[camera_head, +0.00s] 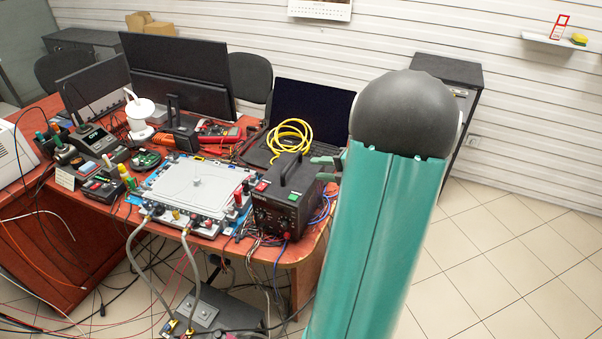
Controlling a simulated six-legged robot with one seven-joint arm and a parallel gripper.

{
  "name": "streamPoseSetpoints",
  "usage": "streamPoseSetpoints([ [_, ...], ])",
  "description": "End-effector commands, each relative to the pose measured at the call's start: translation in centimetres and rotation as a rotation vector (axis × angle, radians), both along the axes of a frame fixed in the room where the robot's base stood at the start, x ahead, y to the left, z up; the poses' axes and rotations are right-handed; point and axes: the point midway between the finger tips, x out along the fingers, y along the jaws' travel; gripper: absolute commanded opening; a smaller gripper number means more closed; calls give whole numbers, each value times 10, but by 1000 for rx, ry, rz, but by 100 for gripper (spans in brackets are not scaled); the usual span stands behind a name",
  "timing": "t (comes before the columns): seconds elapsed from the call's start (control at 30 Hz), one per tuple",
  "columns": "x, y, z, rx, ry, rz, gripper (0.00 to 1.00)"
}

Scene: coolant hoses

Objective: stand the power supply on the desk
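The power supply (287,205) is a black box with a top handle, a red and a green button and front knobs. It is upright at the right front corner of the red-brown desk (283,253). Whether its base touches the desk top is hard to tell. A small teal and dark part of my gripper (328,169) shows at the right side of the box, close to the handle. My teal arm link covers the rest, so its fingers and any grip on the handle are hidden.
A grey plate (194,187) with hose fittings lies left of the power supply. A laptop (309,112) with a coiled yellow cable (290,141) is behind it. Loose wires hang below the front edge. A dark box (228,312) stands on the floor. Tiled floor is clear at right.

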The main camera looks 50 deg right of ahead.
Motion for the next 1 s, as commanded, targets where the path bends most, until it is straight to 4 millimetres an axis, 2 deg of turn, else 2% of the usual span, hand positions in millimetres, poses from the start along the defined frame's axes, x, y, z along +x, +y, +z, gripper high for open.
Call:
streamPoseSetpoints([
  [0.17, -1, 1, 1, -2, 0, 3, 36],
  [0.27, 7, 14, 6, -60, 6, 61, 36],
  [0.37, 25, 55, 19, -229, 18, 230, 36],
  [0.47, 43, 117, 34, -512, 12, 509, 36],
  [0.5, 47, 145, 40, -644, -1, 639, 36],
  [0.57, 49, 184, 47, -843, -36, 838, 36],
  [0.6, 48, 209, 52, -973, -69, 968, 36],
  [0.7, 39, 263, 61, -1300, -179, 1291, 36],
  [0.8, 23, 307, 68, -1623, -335, 1610, 36],
  [0.97, -7, 358, 80, -2127, -676, 2099, 36],
  [1.0, -15, 367, 84, 2099, 724, -2065, 36],
])
